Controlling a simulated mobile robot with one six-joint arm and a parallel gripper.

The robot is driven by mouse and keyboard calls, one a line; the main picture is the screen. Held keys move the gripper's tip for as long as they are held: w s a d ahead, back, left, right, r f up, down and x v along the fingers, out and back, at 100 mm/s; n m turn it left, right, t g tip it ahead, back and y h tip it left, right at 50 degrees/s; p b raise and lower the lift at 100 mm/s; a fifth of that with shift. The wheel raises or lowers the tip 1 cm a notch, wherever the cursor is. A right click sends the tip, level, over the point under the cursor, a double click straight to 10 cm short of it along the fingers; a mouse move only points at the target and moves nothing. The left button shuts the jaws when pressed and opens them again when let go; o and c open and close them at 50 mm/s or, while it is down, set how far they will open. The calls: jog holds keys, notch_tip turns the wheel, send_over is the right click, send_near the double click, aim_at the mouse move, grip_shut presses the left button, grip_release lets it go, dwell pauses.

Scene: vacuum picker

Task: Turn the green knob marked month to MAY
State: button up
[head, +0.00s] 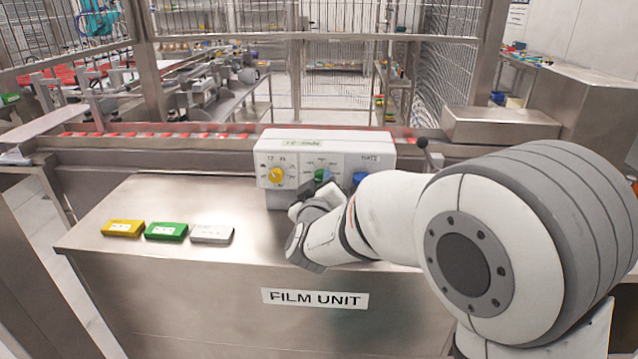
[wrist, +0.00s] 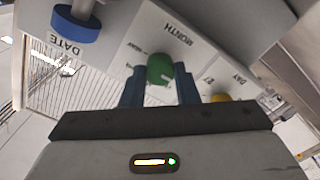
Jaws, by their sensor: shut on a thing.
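The green knob (wrist: 160,69) sits on the white panel under the label MONTH in the wrist view, which shows the panel upside down. My gripper (wrist: 160,78) has one finger on each side of the knob and is shut on it. In the head view the green knob (head: 321,175) shows in the middle of the white control box (head: 325,142), partly hidden by my gripper (head: 312,190). The month marks around the knob are too small or covered to read, so its setting cannot be told.
A yellow knob (head: 276,175) is left of the green one and a blue knob (head: 359,179) right of it. Yellow (head: 122,228), green (head: 167,231) and white (head: 212,234) boxes lie on the steel bench (head: 130,268). A black-knobbed lever (head: 422,145) stands right of the control box.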

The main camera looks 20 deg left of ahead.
jog(key=shift+f, duration=0.1)
jog(key=m+b, duration=0.3)
jog(key=shift+f, duration=0.15)
jog(key=m+b, duration=0.8)
jog(key=m, duration=0.2)
jog(key=m+b, duration=0.4)
jog(key=m, duration=0.1)
jog(key=shift+m+b, duration=5.8)
jog(key=shift+m, duration=3.1)
